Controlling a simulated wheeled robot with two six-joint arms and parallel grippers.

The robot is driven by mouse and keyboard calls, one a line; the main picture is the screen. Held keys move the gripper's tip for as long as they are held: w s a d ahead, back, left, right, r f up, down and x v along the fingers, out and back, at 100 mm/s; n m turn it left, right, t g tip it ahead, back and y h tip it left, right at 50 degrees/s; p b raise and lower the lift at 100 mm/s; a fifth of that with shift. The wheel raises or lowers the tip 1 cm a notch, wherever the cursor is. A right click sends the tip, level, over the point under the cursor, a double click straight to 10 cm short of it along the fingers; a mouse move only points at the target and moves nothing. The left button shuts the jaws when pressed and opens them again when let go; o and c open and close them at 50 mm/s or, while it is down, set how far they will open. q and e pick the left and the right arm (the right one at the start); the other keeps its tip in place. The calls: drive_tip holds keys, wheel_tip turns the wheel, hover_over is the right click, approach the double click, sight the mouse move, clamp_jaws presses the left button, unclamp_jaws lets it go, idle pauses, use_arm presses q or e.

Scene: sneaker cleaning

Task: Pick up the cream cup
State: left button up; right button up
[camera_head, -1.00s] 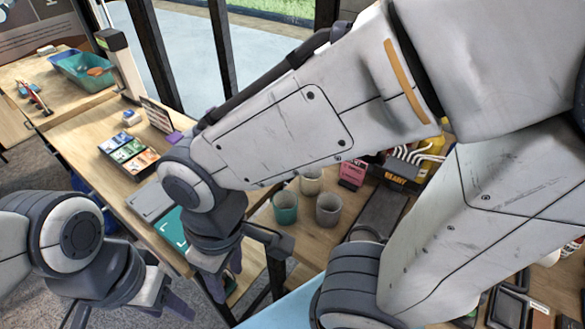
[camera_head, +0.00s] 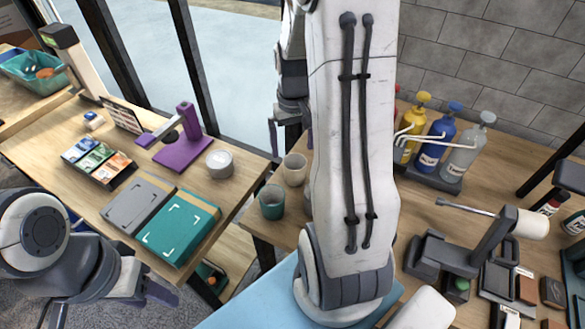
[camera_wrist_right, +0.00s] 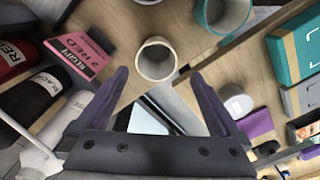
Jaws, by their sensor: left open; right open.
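The cream cup (camera_head: 295,170) stands upright on the wooden table, left of my right arm in the head view. In the right wrist view the cream cup (camera_wrist_right: 156,62) appears mouth-on, between and just beyond the fingertips. My right gripper (camera_head: 290,136) is open and empty, close behind the cup in the head view; its fingers also show in the wrist view (camera_wrist_right: 160,78). I cannot tell the exact gap to the cup. A teal cup (camera_head: 271,203) stands beside the cream one. My left gripper (camera_head: 110,305) is open and empty at the lower left.
A pink box (camera_wrist_right: 78,56) lies near the cream cup in the wrist view. Pump bottles (camera_head: 440,140) stand in a rack to the right. A purple stand (camera_head: 185,140) and teal box (camera_head: 178,228) are on the left table. My right arm hides part of the table.

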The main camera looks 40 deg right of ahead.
sight(296, 156)
drive_tip(key=f, duration=0.3)
drive_tip(key=d+f, duration=0.1)
drive_tip(key=shift+s+f, duration=0.2)
drive_tip(key=shift+f, duration=0.15)
drive_tip(key=shift+w+a+f+p, duration=0.1)
drive_tip(key=shift+f+p, duration=0.05)
drive_tip(key=shift+f, duration=1.35)
drive_tip(key=shift+a+f+p, duration=0.1)
drive_tip(key=shift+f+p, duration=0.05)
drive_tip(key=shift+f, duration=1.35)
drive_tip(key=c, duration=1.2)
